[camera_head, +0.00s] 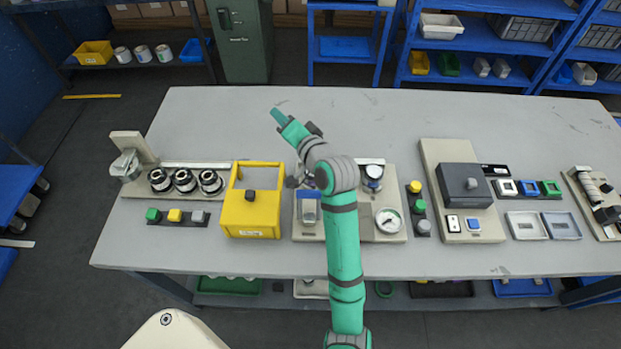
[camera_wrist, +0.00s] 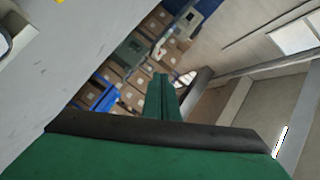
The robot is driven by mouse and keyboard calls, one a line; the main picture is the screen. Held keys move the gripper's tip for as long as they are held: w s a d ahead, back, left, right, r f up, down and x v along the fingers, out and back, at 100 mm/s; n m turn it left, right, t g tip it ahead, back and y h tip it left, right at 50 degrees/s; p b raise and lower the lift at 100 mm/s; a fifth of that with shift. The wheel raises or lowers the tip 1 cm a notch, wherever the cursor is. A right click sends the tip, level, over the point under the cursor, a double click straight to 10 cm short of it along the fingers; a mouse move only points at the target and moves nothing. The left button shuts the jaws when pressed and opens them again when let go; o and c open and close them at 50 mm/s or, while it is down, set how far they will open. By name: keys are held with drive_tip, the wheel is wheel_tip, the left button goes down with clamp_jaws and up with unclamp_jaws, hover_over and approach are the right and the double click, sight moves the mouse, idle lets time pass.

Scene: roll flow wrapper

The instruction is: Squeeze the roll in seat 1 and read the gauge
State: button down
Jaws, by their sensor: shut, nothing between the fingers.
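My gripper (camera_head: 278,115) is shut and empty above the back half of the grey bench, at the end of my green arm. In the wrist view its closed green fingers (camera_wrist: 160,88) point away toward shelves. Three black round pieces with metallic centres (camera_head: 185,180) sit in a row on a beige base at the left; I cannot tell which, if any, is the roll in seat 1. A white round gauge (camera_head: 388,220) lies on a beige panel right of my arm; its needle is too small to read. A smaller dial (camera_head: 372,176) is behind it. My gripper touches none of them.
A yellow box with a handle (camera_head: 251,212) stands left of my arm. A dark grey box (camera_head: 464,186) on a beige base stands right. Buttons (camera_head: 174,216) line the front left. The grey bench top (camera_head: 430,112) is mostly clear along the back.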

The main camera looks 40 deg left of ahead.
drive_tip(key=s+a+f+n+g+h, duration=0.2)
drive_tip(key=s+a+n+g+h, duration=0.1)
drive_tip(key=s+n+g+h, duration=0.25)
drive_tip(key=w+d+r+h, duration=0.1)
drive_tip(key=w+d+h, duration=0.2)
drive_tip(key=d+h, duration=0.7)
drive_tip(key=d, duration=0.4)
drive_tip(key=shift+w+d+g, duration=0.2)
drive_tip(key=shift+d+g, duration=0.15)
wheel_tip(320, 180, down, 10)
drive_tip(key=shift+s+d+f, duration=0.1)
drive_tip(key=shift+s+d, duration=0.05)
drive_tip(key=shift+s+d+r, duration=0.45)
drive_tip(key=shift+s+d, duration=0.1)
drive_tip(key=shift+s, duration=0.25)
drive_tip(key=shift+s+d+r, duration=0.45)
drive_tip(key=shift+s+d, duration=0.05)
drive_tip(key=shift+s, duration=0.25)
